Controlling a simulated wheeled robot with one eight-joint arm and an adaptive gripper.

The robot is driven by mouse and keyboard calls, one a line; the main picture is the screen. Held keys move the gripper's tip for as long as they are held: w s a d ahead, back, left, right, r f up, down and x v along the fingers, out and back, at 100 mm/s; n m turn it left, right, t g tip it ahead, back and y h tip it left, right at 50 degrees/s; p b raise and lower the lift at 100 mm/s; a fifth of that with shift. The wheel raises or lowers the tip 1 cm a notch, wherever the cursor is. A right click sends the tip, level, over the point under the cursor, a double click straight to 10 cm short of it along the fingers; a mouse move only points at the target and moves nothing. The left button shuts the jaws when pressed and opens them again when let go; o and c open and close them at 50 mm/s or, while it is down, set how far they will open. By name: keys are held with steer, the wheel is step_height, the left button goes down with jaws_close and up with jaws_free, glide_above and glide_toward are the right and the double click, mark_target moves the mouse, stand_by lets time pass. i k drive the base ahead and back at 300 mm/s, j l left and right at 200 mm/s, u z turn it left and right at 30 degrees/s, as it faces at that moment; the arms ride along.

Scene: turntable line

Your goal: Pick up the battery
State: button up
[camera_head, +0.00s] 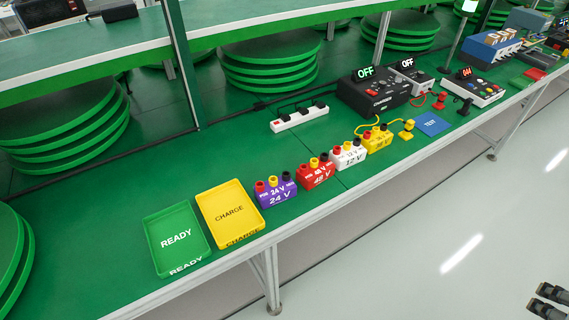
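No object is plainly marked as the battery, and I cannot tell which one is meant. A row of small terminal blocks stands on the green bench: a purple 24 V block (277,194), a red 48 V block (316,176), a white 12 V block (349,157) and a yellow block (377,140). Each has coloured knobs on top. My gripper (538,297) shows at the lower right edge, over the floor and well away from the bench. Its two dark fingers are apart with nothing between them. The rest of it is cut off.
A green READY tray (158,223) and a yellow CHARGE tray (208,203), both empty, lie at the left. Behind the blocks are a white power strip (299,119) and a black charger (375,97). A blue TEST pad (433,125) and tester (474,88) lie right. A shelf overhangs behind.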

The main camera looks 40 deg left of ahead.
mark_target(379, 138)
steer(key=u, duration=1.4)
